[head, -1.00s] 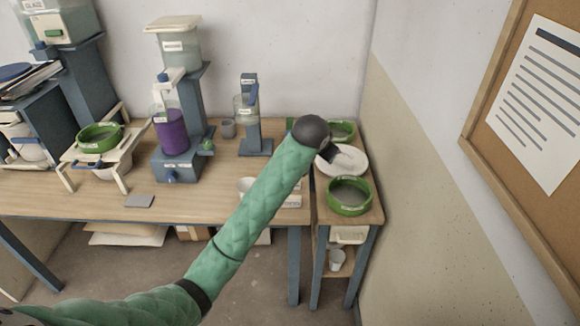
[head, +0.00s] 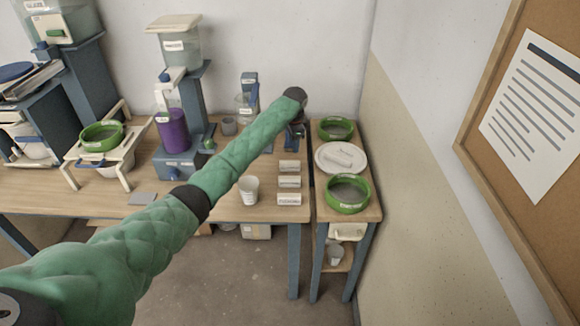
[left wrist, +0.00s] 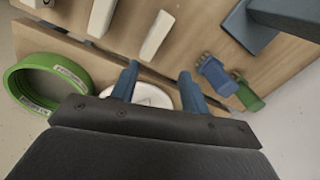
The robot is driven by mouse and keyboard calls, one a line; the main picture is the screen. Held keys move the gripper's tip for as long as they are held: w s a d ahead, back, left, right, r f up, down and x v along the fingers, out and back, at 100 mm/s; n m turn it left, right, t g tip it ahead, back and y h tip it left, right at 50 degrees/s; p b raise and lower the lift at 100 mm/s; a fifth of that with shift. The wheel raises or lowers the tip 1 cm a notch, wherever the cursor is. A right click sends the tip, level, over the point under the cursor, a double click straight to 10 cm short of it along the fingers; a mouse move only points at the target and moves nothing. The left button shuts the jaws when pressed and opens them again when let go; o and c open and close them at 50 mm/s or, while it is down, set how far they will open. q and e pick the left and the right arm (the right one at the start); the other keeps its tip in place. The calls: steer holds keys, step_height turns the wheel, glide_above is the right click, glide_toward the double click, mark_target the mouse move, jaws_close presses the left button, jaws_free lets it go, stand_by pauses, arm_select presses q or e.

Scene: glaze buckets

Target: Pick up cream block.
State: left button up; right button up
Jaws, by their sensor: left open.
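Three pale, cream-to-white blocks with labels lie in a column near the table's right edge: a far one (head: 289,166), a middle one (head: 289,181) and a near one (head: 289,199). I cannot read which is the cream block. My left gripper (head: 297,130) is behind and above them in the head view, partly hidden by its wrist. In the left wrist view its blue fingers (left wrist: 158,75) are apart with nothing between them, and a pale block (left wrist: 157,35) lies beyond the fingertips. My right gripper is not in view.
A white cup (head: 248,190) stands left of the blocks. A purple container (head: 173,130) and blue stands are further left.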

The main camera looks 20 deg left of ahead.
mark_target(290, 162)
arm_select(q)
steer(key=shift+s+a+f+m, duration=0.15)
steer(key=shift+f+m, duration=0.05)
steer(key=shift+f, duration=0.3)
steer(key=shift+s+a+f+m, duration=0.1)
steer(key=shift+a+f+m, duration=0.1)
steer(key=shift+f, duration=0.25)
steer(key=shift+s+f+m+g, duration=0.15)
steer(key=shift+f+m+g, duration=0.15)
steer(key=shift+m+g, duration=0.1)
steer(key=shift+s+f+m+h, duration=0.15)
steer(key=shift+m+h, duration=0.15)
steer(key=shift+m, duration=0.6)
steer(key=shift+f, duration=0.2)
step_height(290, 162, down, 2)
steer(key=shift+f+p, duration=0.1)
steer(key=shift+p, duration=0.4)
steer(key=shift+f+p, duration=0.3)
steer(key=f+p, duration=0.1)
steer(key=f, duration=0.1)
steer(key=f+p, duration=0.1)
steer(key=f, duration=0.1)
steer(key=shift+a, duration=0.2)
steer(key=shift+f, duration=0.3)
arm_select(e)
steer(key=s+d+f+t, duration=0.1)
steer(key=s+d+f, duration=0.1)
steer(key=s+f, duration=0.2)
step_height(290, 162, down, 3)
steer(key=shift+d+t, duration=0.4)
